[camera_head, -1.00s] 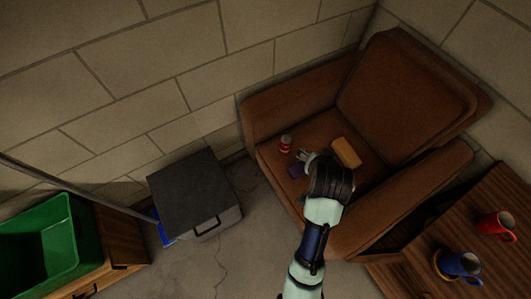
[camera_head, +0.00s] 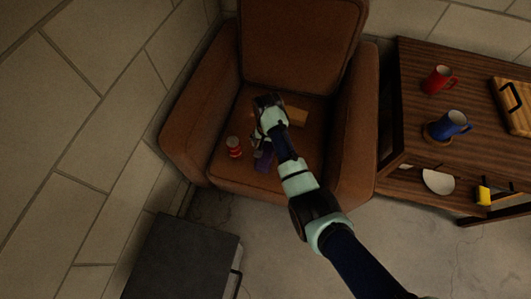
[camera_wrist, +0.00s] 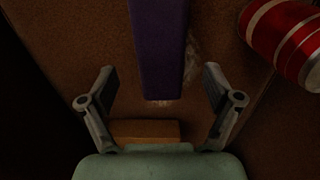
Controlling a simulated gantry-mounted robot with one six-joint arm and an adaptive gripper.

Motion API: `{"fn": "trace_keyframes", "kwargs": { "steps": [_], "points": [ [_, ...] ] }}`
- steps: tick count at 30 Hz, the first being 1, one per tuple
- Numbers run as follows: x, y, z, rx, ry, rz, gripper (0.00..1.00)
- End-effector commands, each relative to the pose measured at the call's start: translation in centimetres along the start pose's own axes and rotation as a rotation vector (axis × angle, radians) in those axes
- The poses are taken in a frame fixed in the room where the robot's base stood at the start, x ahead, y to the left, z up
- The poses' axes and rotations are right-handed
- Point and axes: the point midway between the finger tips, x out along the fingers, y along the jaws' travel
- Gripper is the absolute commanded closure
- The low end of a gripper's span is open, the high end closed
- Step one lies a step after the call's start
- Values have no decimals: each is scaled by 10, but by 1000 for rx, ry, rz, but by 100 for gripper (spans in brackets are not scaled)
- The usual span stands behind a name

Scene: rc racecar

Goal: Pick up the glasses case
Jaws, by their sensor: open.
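A long purple case (camera_wrist: 160,45), which looks like the glasses case, lies on the brown armchair seat. In the wrist view its near end sits between the spread fingers of my gripper (camera_wrist: 158,88), with a gap on both sides. My gripper is open and holds nothing. In the head view the purple case (camera_head: 264,161) shows just in front of my gripper, partly hidden by my arm. I cannot tell how high the fingers are above the seat.
An orange-tan block (camera_head: 297,116) lies behind my gripper. The armchair's arms (camera_head: 203,126) flank the seat. A wooden table (camera_head: 480,110) with red and blue mugs stands right; a dark box (camera_head: 182,258) stands front left.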

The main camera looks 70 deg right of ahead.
Motion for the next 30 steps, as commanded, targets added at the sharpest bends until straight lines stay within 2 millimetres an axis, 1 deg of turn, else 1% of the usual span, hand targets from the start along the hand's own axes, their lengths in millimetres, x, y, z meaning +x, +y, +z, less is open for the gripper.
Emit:
{"fn": "trace_keyframes", "kwargs": {
  "steps": [1,3,6,8,13,14,15,25,30],
  "points": [
    [16,1,0,0,-1,1,10],
    [31,1,-1,0,0,0,10],
    [44,1,0,0,-1,1,10],
    [46,1,0,-1,1,0,10],
    [44,1,0,-1,1,-1,10],
    [44,1,0,-1,1,0,14],
    [44,1,0,-1,1,0,20],
    [44,1,0,-1,0,0,75],
    [44,1,0,-1,0,0,77]
  ]
}}
